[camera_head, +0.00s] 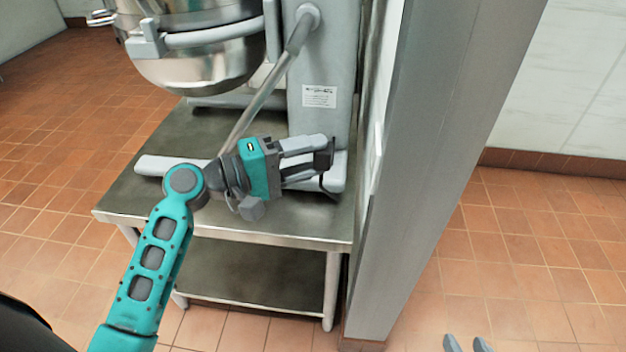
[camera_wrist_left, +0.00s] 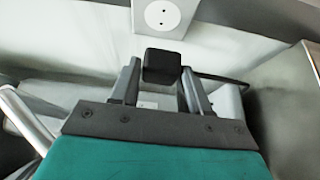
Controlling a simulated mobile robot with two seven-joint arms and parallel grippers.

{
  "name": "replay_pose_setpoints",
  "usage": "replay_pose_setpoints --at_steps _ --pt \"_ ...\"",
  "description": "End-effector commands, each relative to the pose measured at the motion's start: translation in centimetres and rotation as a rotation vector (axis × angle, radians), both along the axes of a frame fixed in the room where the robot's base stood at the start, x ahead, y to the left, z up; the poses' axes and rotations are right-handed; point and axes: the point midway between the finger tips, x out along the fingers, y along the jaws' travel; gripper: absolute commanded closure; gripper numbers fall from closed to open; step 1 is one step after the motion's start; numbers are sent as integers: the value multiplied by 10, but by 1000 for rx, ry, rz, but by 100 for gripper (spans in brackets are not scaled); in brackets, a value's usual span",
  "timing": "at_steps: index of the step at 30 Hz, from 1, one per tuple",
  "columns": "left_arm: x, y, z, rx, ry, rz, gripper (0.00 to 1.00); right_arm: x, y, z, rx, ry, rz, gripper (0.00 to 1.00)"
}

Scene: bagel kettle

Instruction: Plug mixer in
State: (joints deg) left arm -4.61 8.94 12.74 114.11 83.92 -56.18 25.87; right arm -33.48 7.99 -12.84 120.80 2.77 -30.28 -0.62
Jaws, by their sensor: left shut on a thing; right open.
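The mixer (camera_head: 322,60) stands on a steel table, with its metal bowl (camera_head: 200,65) at the upper left. My left gripper (camera_head: 318,160) is in front of the mixer's base, shut on a black plug (camera_head: 325,158). In the left wrist view the plug (camera_wrist_left: 162,65) sits between the fingertips of my left gripper (camera_wrist_left: 162,82), with a dark cord running off to the right. A white wall socket (camera_wrist_left: 163,16) is just beyond the plug in that view, apart from it. My right gripper (camera_head: 467,343) shows only its fingertips at the bottom edge, open and empty.
The steel table (camera_head: 125,205) has a lower shelf (camera_head: 260,275). A grey wall end or panel (camera_head: 415,170) rises right beside the table, to the right of my left gripper. The tiled floor (camera_head: 530,250) right of it is clear.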

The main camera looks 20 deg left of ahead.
Motion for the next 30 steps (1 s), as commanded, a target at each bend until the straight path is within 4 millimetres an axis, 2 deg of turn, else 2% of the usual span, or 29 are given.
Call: replay_pose_setpoints --at_steps 17,30 --pt "0 2 2 -24 -2 9 81 1 0 1 -1 -6 4 57" --pt "10 -34 3 -27 -3 7 81 1 -2 4 -8 -6 2 57"
